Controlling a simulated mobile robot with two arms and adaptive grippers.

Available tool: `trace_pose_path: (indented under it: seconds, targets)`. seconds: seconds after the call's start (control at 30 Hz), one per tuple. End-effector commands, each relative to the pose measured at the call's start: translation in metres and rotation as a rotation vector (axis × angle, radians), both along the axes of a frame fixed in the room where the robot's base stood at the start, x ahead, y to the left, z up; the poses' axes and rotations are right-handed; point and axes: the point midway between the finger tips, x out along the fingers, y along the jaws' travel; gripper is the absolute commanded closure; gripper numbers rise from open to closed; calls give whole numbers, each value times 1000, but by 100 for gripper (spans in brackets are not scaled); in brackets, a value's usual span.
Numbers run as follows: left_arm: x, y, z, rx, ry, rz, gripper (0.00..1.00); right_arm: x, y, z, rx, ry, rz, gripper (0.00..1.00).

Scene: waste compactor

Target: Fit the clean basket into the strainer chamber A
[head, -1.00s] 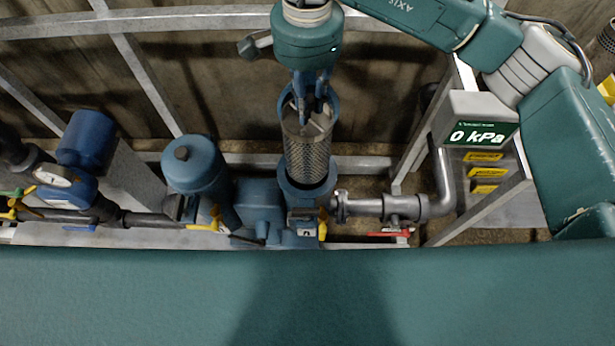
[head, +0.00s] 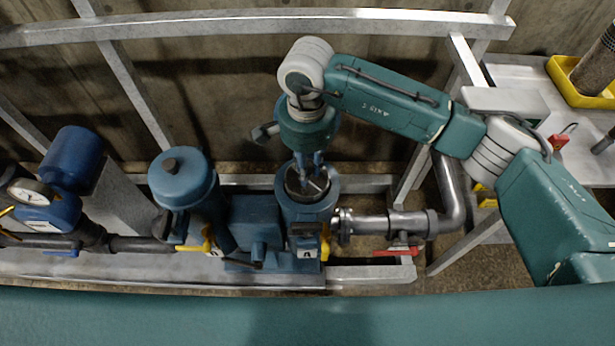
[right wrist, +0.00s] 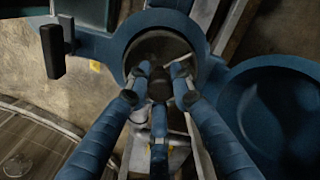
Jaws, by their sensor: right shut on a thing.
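The clean basket (head: 299,188), a grey metal cylinder, is down inside strainer chamber A (head: 306,214); only its top rim and crossbar show at the chamber mouth. My right gripper (head: 310,176) is above the mouth, pointing down, shut on the basket's top bar. In the right wrist view my right gripper (right wrist: 160,82) reaches into the round blue mouth of the chamber (right wrist: 122,45). The fingers hide much of the basket top there, so I cannot tell whether it is fully seated. My left gripper is not in view.
A closed blue strainer housing (head: 184,180) stands left of the chamber. A pipe with a red lever (head: 397,252) runs right. A yellow tray (head: 566,88) holding another mesh cylinder (head: 598,66) stands on the right bench. A metal rail (head: 250,24) crosses behind.

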Motion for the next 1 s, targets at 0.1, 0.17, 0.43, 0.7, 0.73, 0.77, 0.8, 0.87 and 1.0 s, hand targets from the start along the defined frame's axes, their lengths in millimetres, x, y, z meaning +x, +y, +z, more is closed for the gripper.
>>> trace_pose_path:
  seconds: [0.1, 0.17, 0.43, 0.7, 0.73, 0.77, 0.8, 0.87, 1.0]
  targets:
    - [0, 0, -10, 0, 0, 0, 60, -3, 1, -21, 0, 3, 3, 100]
    - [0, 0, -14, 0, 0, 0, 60, -4, 1, -30, 0, 3, 5, 100]
    - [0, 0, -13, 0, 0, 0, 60, -3, 2, -34, 0, 0, 7, 100]
    - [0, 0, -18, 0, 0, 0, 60, -4, 1, -38, -1, 1, 7, 68]
    - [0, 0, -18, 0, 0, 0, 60, -4, 1, -38, -1, 2, 7, 62]
    - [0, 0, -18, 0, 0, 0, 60, -4, 1, -38, -1, 1, 6, 59]
    - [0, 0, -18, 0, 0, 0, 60, -4, 1, -38, -1, 2, 6, 59]
    - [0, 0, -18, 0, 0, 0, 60, -4, 1, -38, -1, 2, 6, 59]
    - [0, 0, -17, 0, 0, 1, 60, -4, 1, -37, -1, 2, 6, 59]
